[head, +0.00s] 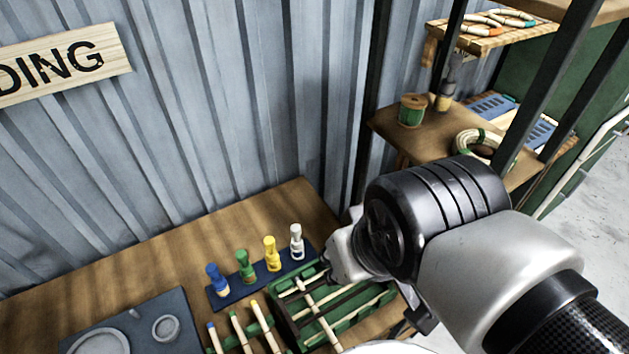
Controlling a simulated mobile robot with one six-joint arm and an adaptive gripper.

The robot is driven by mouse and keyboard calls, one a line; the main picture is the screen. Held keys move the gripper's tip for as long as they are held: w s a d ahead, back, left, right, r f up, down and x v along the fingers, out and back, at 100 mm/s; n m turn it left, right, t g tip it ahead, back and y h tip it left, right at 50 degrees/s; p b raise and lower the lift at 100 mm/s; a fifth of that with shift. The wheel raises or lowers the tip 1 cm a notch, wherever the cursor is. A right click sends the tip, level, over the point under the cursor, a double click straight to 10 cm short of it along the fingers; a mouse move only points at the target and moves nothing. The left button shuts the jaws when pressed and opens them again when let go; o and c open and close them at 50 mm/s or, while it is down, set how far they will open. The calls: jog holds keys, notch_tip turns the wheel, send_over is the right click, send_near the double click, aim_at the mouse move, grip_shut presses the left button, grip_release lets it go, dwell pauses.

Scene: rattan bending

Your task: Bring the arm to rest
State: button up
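My arm reaches in from the lower right, with a dark tube, a silver link and a large black joint over the right end of the workbench (150,250). My gripper cannot be made out; the arm's own links cover the area behind them. A dark part shows below the joint, but I cannot tell what it is. A green rack (283,312) with pale rods lies on the bench just left of the arm and is partly hidden by it. I cannot tell whether the arm touches it.
Blue (217,281), green (245,266), yellow (271,254) and white (296,242) bottles stand on a dark strip. A grey board (135,318) lies front left. Right, a wooden shelf (390,128) holds a green spool (411,111) and a pale coil (478,143). Dark posts rise beside it.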

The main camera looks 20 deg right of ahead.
jog(key=shift+f+b, duration=1.2)
jog(key=shift+b, duration=0.05)
